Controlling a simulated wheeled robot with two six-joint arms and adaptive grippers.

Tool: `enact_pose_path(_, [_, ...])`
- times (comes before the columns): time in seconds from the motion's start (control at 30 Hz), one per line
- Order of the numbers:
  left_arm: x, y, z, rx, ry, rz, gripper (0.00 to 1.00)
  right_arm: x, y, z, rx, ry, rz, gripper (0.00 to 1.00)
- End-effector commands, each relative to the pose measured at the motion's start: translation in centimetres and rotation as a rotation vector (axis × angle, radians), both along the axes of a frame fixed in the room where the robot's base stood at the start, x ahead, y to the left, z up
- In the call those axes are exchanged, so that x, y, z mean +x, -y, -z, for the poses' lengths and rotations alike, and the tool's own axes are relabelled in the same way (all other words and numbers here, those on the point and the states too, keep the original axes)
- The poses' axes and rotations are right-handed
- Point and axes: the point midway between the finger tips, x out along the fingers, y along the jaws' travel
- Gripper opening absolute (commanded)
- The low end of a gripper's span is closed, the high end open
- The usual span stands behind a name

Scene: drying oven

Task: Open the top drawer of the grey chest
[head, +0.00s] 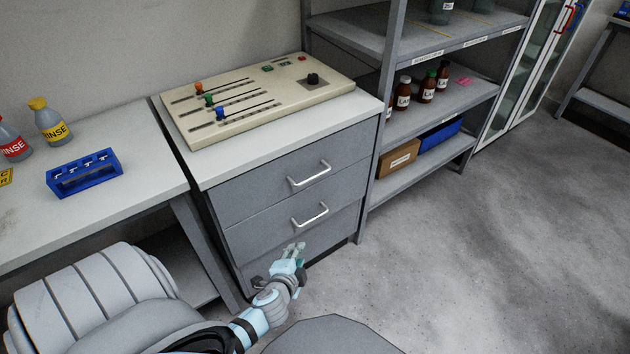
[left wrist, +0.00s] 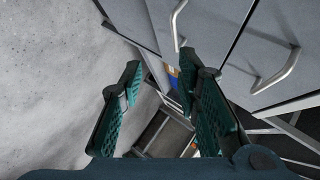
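The grey chest (head: 284,142) stands in the middle of the head view. Its top drawer (head: 255,182) looks closed, with a silver bar handle (head: 309,175) on its front. A second drawer (head: 265,226) below also looks closed and has its own handle (head: 310,216). My left gripper (head: 296,250) is low in front of the chest, below both handles, touching neither. In the left wrist view its two green fingers (left wrist: 160,65) stand apart with nothing between them. Two drawer handles show there too, one near the top and one at right (left wrist: 277,75). My right gripper is not in view.
A cream control panel with sliders (head: 265,100) lies on the chest top. A bench (head: 120,200) at left holds rinse bottles (head: 50,122) and a blue rack (head: 84,175). A grey shelf unit (head: 425,165) stands at right. The floor (head: 470,260) before it is clear.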

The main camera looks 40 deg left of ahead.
Motion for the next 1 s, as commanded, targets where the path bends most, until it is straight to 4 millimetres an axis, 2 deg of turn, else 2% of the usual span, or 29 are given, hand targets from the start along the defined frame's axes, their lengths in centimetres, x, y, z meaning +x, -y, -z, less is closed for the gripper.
enact_pose_path(0.03, [2.3, -0.7, -3.0, 0.116, 0.101, 0.024, 0.3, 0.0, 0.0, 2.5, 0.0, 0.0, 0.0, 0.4])
enact_pose_path(0.1, [3.9, -1.3, -8.5, 0.251, 0.21, 0.031, 0.3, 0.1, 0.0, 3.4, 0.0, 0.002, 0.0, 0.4])
enact_pose_path(0.17, [4.6, -1.5, -11.5, 0.32, 0.264, 0.03, 0.3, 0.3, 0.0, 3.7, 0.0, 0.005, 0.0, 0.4])
enact_pose_path(0.23, [5.2, -1.9, -12.9, 0.352, 0.288, 0.028, 0.3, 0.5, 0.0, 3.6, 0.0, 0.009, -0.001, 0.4])
enact_pose_path(0.37, [7.4, -3.0, -13.0, 0.355, 0.29, 0.029, 0.3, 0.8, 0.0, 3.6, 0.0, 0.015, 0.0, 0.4])
enact_pose_path(0.6, [13.5, -6.0, -11.8, 0.35, 0.29, 0.03, 0.3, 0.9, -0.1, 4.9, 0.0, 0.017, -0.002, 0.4])
enact_pose_path(0.7, [15.3, -7.0, -11.5, 0.351, 0.289, 0.031, 0.3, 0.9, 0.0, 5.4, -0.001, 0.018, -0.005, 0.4])
enact_pose_path(0.83, [16.8, -7.7, -11.3, 0.348, 0.288, 0.032, 0.3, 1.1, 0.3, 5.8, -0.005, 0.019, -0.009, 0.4])
enact_pose_path(1.0, [17.5, -8.0, -11.3, 0.347, 0.288, 0.032, 0.3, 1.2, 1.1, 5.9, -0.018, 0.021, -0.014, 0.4])
